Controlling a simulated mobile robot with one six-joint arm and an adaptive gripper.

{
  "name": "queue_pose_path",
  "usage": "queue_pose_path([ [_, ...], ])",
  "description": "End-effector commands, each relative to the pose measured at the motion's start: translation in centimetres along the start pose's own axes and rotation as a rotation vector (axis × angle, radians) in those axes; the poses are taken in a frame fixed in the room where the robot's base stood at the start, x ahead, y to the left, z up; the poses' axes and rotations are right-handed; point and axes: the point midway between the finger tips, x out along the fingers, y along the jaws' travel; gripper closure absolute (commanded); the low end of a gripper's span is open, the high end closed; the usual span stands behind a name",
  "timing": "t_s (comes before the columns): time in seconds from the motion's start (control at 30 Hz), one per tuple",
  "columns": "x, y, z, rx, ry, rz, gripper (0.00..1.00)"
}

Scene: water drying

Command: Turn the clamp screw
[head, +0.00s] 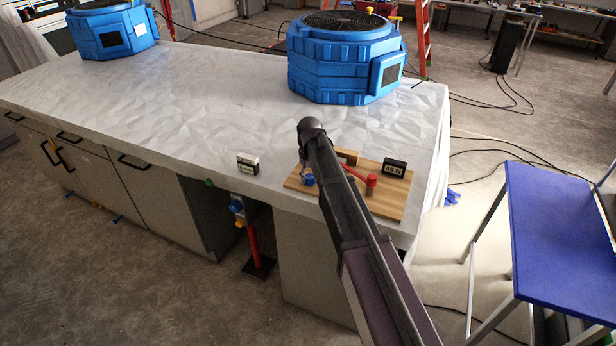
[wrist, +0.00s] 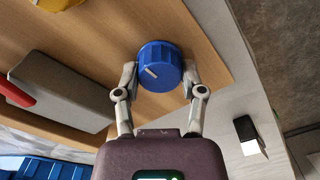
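The clamp screw appears to be the blue ribbed knob (wrist: 160,66) with a white pointer mark, on a wooden board (wrist: 215,62). In the head view the knob (head: 309,181) shows at the left of the board (head: 390,204), partly beside my arm. My gripper (wrist: 160,78) has one finger on each side of the knob, and both fingertips appear to touch its sides. A red lever with a red knob (head: 371,181) is on the board, right of my arm. A small black display (head: 395,168) reading about 45 N stands at the board's back right.
The board lies near the front right of a white-covered bench (head: 190,110). A small white-and-black block (head: 248,165) stands left of it. Two blue fan units (head: 340,60) (head: 112,28) stand at the back. A blue table (head: 562,225) is at right. The bench's middle is clear.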

Motion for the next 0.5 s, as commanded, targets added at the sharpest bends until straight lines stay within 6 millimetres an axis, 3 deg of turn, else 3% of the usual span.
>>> queue_pose_path([
  [0.5,0.02,-0.1,-0.06,0.055,0.001,0.002,0.95],
])
